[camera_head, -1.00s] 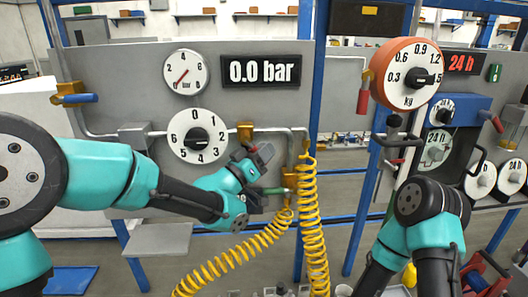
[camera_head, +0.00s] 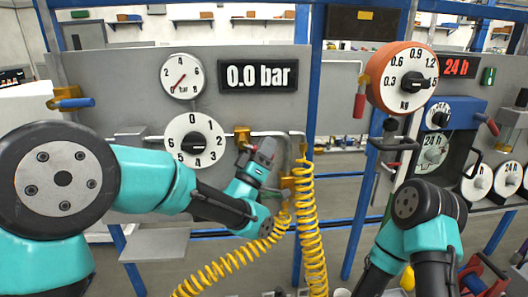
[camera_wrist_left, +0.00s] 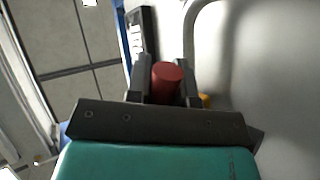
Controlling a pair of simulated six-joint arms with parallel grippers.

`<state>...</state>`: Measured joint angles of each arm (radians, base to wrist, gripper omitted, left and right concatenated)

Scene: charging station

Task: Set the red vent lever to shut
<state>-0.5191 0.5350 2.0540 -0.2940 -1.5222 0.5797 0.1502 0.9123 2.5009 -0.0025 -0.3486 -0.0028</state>
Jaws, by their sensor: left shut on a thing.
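The red vent lever (camera_wrist_left: 167,76) shows in the left wrist view as a short red cylinder between my left fingers. My left gripper (camera_wrist_left: 166,85) is shut on it. The lever's exact angle cannot be told. The pressure gauge (camera_head: 183,76) and the display (camera_head: 259,73) stand above; the display reads 0.0 bar. My right gripper is out of view.
A numbered dial (camera_head: 195,139) is left of the valve. Yellow coiled hoses (camera_head: 312,220) hang just right of my left gripper. A blue post (camera_head: 314,100) and an orange kg dial (camera_head: 403,78) stand farther right.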

